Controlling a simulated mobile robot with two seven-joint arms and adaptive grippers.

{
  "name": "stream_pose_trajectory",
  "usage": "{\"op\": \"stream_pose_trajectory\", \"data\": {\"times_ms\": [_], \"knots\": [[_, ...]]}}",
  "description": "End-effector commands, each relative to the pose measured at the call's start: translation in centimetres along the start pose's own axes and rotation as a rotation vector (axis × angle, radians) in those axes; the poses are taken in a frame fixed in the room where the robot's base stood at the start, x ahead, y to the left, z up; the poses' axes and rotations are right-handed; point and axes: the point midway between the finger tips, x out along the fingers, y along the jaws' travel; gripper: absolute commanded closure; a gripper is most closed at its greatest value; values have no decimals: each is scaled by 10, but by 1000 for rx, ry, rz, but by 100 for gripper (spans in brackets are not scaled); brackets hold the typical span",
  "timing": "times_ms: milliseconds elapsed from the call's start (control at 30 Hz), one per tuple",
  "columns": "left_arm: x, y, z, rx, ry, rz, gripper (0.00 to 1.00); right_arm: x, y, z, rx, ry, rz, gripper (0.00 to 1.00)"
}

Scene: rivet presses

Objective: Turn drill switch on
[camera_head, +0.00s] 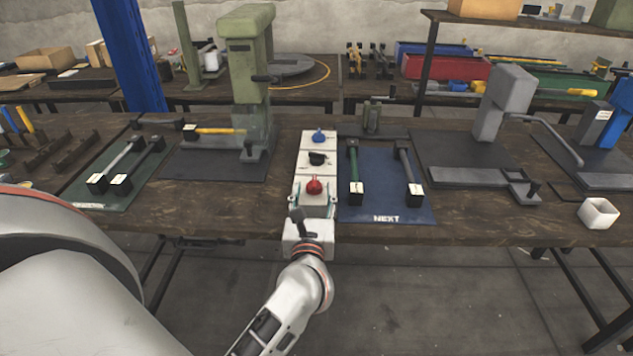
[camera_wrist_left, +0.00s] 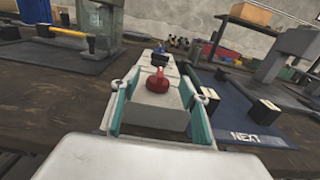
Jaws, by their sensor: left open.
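A narrow white control box (camera_head: 306,164) runs back from the table's front edge, with three controls in a row. A red knob (camera_head: 314,187) is nearest, a black rotary switch (camera_head: 317,158) is in the middle and a blue knob (camera_head: 319,136) is farthest. I cannot read which one is the drill switch. My left gripper (camera_head: 313,201) is open at the near end of the box. In the left wrist view, its teal-padded fingers stand on either side of the near part of the box, with the red knob (camera_wrist_left: 158,81) ahead between them. My right gripper is not in view.
A green press (camera_head: 246,60) stands to the left behind the box. A blue mat (camera_head: 386,206) marked NEXT, with handled parts, lies close to the right. A grey press (camera_head: 505,100) and a white open cube (camera_head: 598,213) are farther right.

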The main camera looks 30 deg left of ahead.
Motion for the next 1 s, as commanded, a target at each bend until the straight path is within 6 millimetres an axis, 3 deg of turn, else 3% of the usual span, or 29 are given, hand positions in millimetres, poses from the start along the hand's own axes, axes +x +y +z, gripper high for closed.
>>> {"op": "stream_pose_trajectory", "data": {"times_ms": [100,300,600,633,767,1000], "knots": [[18,0,1,2,-2,0,55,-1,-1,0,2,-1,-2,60],[36,0,0,3,-2,0,55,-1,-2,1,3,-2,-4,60],[39,0,0,3,0,-1,55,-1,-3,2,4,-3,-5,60],[39,0,0,3,0,-1,58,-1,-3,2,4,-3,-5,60],[38,0,0,3,0,-1,91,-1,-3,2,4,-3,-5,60],[38,0,0,4,-1,-5,94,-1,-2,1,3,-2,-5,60]]}}
